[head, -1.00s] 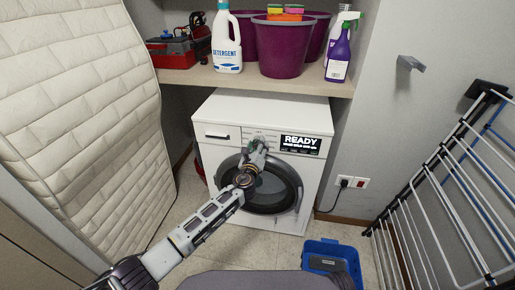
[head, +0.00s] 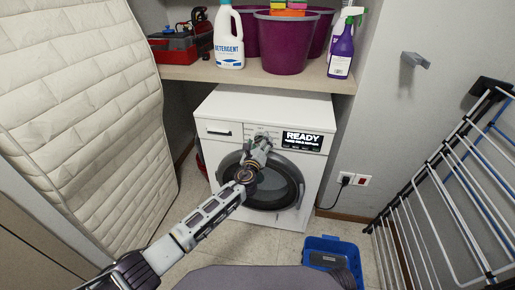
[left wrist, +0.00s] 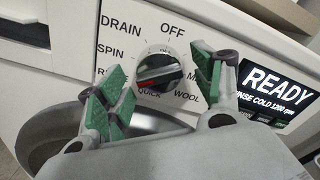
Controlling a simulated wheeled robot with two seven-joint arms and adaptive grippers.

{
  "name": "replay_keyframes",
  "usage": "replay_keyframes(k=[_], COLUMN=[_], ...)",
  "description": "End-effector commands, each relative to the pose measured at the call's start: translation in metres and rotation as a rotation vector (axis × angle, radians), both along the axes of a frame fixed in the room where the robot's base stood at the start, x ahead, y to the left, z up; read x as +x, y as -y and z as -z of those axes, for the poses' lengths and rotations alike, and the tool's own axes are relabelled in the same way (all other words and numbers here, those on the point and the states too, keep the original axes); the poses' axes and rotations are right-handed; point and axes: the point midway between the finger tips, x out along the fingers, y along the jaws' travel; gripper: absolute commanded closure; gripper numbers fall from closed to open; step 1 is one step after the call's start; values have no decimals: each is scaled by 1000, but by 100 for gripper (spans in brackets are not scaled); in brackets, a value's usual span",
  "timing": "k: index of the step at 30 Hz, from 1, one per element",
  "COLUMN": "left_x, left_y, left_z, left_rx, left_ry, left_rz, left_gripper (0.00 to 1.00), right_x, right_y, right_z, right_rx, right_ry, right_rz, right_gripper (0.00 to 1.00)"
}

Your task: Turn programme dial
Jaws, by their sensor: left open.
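The white washing machine (head: 222,108) stands under the shelf, its panel facing me. Its programme dial (left wrist: 157,62) shows in the left wrist view as a round grey and black knob with a red mark on its ridge. Labels around it include OFF, DRAIN, SPIN, QUICK and WOOL. My left gripper (head: 262,141) is in front of the panel and hides most of the dial in the head view. In the left wrist view its green-padded fingers (left wrist: 160,68) are open, one on each side of the dial, with gaps visible. My right gripper is not in view.
The lit display (head: 303,141) reads READY. The round door (head: 287,186) is below my left gripper. A blue crate (head: 333,245) lies on the floor at right, near a drying rack (head: 440,180). A quilted mattress (head: 80,90) leans at left. The shelf (head: 200,73) overhangs the machine.

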Motion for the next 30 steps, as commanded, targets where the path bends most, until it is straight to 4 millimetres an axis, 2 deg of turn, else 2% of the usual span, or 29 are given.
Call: replay_keyframes(k=[11, 30], left_x=[-16, -75], left_y=[-3, -15], left_z=[1, 1], left_rx=[-1, 0], left_ry=[-1, -2], left_rz=[1, 0], left_gripper=[33, 33], right_x=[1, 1], right_y=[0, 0], right_z=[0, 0], right_rx=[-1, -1], right_ry=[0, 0], right_rz=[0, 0], right_gripper=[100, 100])
